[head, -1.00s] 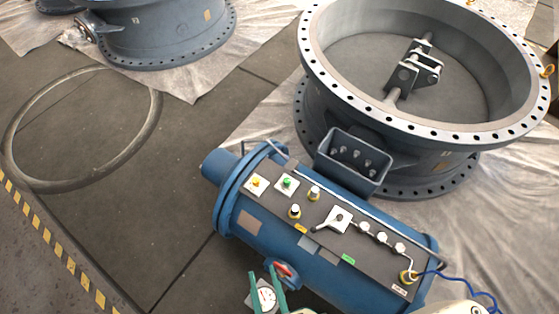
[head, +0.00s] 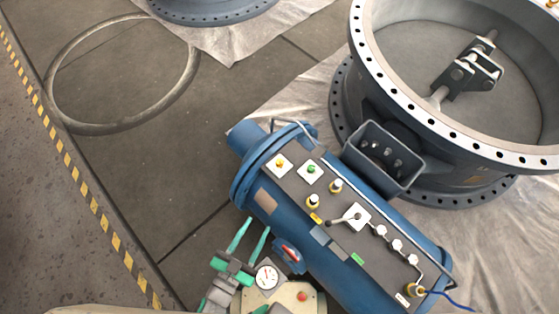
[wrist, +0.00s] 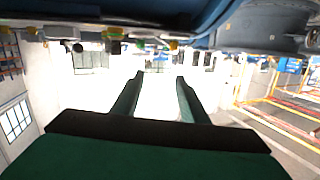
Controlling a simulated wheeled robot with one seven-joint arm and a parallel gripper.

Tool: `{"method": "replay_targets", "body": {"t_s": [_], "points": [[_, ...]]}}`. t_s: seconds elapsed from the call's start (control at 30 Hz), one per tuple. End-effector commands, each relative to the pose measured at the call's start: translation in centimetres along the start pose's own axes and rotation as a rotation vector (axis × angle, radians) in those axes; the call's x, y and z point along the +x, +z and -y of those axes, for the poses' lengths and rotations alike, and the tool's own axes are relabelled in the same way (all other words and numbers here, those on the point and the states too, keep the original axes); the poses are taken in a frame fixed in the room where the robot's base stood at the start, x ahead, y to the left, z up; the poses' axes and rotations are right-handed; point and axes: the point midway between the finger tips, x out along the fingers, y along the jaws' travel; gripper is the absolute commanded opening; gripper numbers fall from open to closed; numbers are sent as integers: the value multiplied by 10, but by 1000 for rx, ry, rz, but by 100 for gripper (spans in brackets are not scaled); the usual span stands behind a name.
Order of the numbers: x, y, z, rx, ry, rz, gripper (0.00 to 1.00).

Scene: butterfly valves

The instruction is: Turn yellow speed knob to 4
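The control panel (head: 322,238) lies on top of a blue cylindrical machine (head: 300,262). It bears a yellow knob (head: 280,163) on a white plate, a green knob (head: 311,169) beside it, and two white-topped knobs with yellow rings, one upper (head: 336,186) and one lower (head: 313,201). I cannot tell which is the speed knob or read its setting. My gripper (head: 257,224) is to the lower left of the panel, apart from the knobs. Its green fingers are open and empty, as the wrist view (wrist: 158,76) also shows.
A lever switch (head: 348,217) and several white connectors are further along the panel. A red-handled valve (head: 290,252) and a round gauge (head: 267,278) are close right of my gripper. A large flanged valve ring (head: 440,130) stands behind. Floor at left is clear around a flat ring (head: 62,123).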

Motion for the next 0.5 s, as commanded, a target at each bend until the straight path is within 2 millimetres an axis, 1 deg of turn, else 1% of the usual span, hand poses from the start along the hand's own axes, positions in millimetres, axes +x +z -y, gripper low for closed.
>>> {"method": "replay_targets", "body": {"t_s": [0.03, 0.2, 0.37, 0.5], "points": [[9, 7, 10, 10, 36, -11, 40], [37, 22, 40, 21, 139, -49, 40], [70, 30, 64, 19, 237, -84, 40], [104, 32, 78, 7, 323, -115, 40]]}}
